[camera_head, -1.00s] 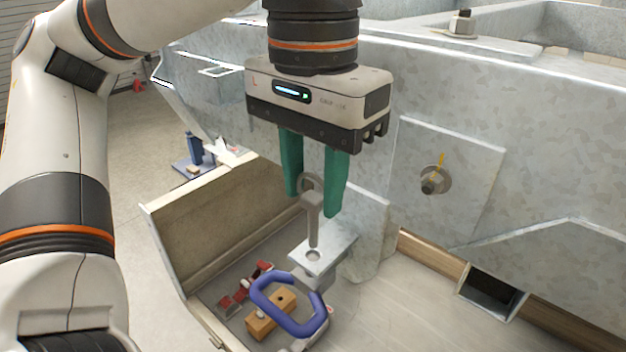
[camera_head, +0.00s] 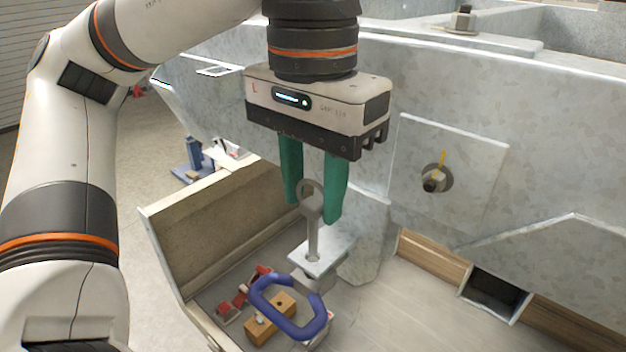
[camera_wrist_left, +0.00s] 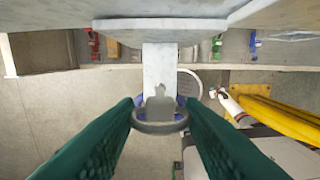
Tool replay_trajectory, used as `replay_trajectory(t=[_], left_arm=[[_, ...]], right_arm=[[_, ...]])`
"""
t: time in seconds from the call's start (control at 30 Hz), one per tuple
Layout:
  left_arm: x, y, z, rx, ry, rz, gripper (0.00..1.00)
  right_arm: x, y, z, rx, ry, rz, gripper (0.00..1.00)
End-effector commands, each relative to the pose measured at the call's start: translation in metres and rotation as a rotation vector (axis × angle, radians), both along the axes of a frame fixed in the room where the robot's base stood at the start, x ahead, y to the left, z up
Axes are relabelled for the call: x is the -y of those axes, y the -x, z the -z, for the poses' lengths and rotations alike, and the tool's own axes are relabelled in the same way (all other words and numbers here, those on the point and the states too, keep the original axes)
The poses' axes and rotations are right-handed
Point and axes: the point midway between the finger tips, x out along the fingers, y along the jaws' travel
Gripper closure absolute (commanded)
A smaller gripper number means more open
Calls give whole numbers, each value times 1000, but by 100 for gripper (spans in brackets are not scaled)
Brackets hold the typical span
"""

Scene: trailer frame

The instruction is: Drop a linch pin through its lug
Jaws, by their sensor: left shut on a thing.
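My left gripper (camera_head: 312,210), with green fingers, is shut on the linch pin (camera_head: 313,233), a grey pin with a ring at its top. The pin hangs nearly upright, tip down. Its tip meets the top of the flat grey lug (camera_head: 326,247) where the hole is; the hole is covered by the pin, and I cannot tell how deep the tip sits. In the left wrist view the pin's ring (camera_wrist_left: 160,127) lies between the fingers, over the pale lug (camera_wrist_left: 160,68). My right gripper is not in view.
A blue-purple loop handle (camera_head: 262,290) and a wooden block (camera_head: 262,326) lie in the open bin below the lug. The grey trailer frame (camera_head: 540,120) rises behind and right. A plate with a bolt and yellow tag (camera_head: 437,180) is to the right.

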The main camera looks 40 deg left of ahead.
Motion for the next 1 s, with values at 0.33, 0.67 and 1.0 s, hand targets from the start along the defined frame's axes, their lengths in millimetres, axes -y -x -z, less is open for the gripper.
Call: replay_trajectory(t=[0.33, 0.67, 1.0], left_arm=[[0, 0, 15, -1, 0, 1, 88], [0, 0, 26, 1, 0, 0, 88], [0, 0, 38, 0, 0, 0, 88]], right_arm=[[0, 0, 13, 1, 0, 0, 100], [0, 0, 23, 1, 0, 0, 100], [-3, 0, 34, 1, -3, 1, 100]])
